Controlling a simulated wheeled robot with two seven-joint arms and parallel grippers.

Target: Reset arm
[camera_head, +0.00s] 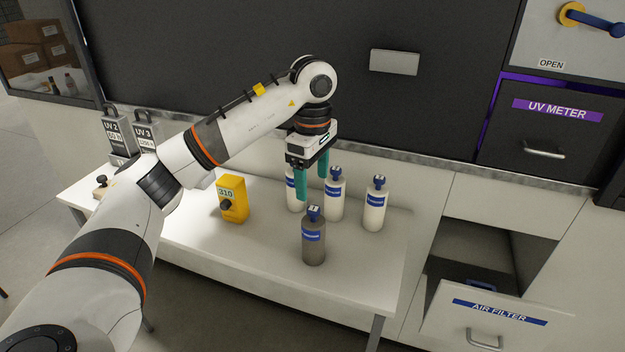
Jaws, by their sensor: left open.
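My left arm reaches in from the left, and its left gripper (312,188) points down over the white table (270,268). Its two teal fingers are apart with no thing seen held between them. One white bottle (293,194) with a blue cap stands just behind the fingers and is partly hidden by them. A second white bottle (334,198) stands close to the right of the fingers. A third white bottle (374,208) stands further right. A grey bottle (314,242) stands in front of them. My right gripper is not in view.
A yellow box (232,198) marked 310 stands left of the bottles. Grey UV tags (118,132) stand at the table's back left. The AIR FILTER drawer (495,318) is pulled open at the lower right. A dark cabinet front (440,95) rises behind. The table's front left is clear.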

